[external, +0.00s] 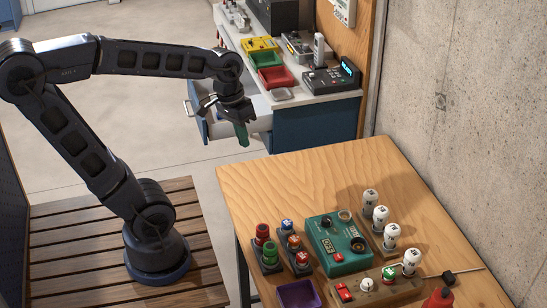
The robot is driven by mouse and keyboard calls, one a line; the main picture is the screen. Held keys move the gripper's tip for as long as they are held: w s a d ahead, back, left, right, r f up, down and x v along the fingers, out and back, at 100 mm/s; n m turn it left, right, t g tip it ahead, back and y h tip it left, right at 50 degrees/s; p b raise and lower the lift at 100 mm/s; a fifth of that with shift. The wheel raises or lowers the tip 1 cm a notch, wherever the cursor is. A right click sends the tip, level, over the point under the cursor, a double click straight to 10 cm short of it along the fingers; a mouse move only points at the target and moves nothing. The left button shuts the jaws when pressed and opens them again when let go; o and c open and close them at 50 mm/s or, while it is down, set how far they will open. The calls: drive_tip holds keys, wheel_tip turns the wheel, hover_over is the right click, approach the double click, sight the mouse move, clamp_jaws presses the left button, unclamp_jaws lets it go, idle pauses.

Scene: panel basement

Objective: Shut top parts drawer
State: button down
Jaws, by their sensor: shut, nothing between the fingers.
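The white bench top (318,92) holds a yellow tray (258,44), a red tray (276,77) and a black keypad device (331,79). A wooden table (262,192) in front carries a teal box (338,243) and several small parts. Open floor lies left of the drawer.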

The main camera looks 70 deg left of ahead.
sight(262, 121)
drive_tip(key=w+a+f+n+h, duration=0.3)
drive_tip(key=a+n, duration=0.2)
drive_tip(key=a, duration=0.3)
drive_tip(key=w+a+f+n+h, duration=0.3)
drive_tip(key=w+a+n, duration=0.1)
drive_tip(key=a, duration=0.3)
drive_tip(key=s+a+f+n+t+h, duration=0.1)
drive_tip(key=a+f+n+t, duration=0.25)
drive_tip(key=a, duration=0.55)
drive_tip(key=s+a+f+n+t+h, duration=0.1)
drive_tip(key=s+a+f+n+t, duration=0.1)
drive_tip(key=a+f+n, duration=0.45)
drive_tip(key=s+a+f+n+t+y, duration=0.55)
drive_tip(key=s+a+f, duration=0.35)
drive_tip(key=s+a, duration=0.3)
drive_tip(key=s+a+f+n+t+y, duration=0.45)
drive_tip(key=s+a+f+n, duration=0.35)
drive_tip(key=s+a, duration=0.45)
drive_tip(key=w+f, duration=0.1)
drive_tip(key=w, duration=1.3)
drive_tip(key=shift+a+m, duration=0.2)
drive_tip(key=shift+m, duration=0.25)
drive_tip(key=shift+w+t, duration=0.1)
drive_tip(key=shift+t, duration=0.15)
drive_tip(key=w, duration=2.5)
drive_tip(key=shift+w, duration=0.3)
drive_tip(key=shift+w+r, duration=0.1)
drive_tip(key=shift+w, duration=0.35)
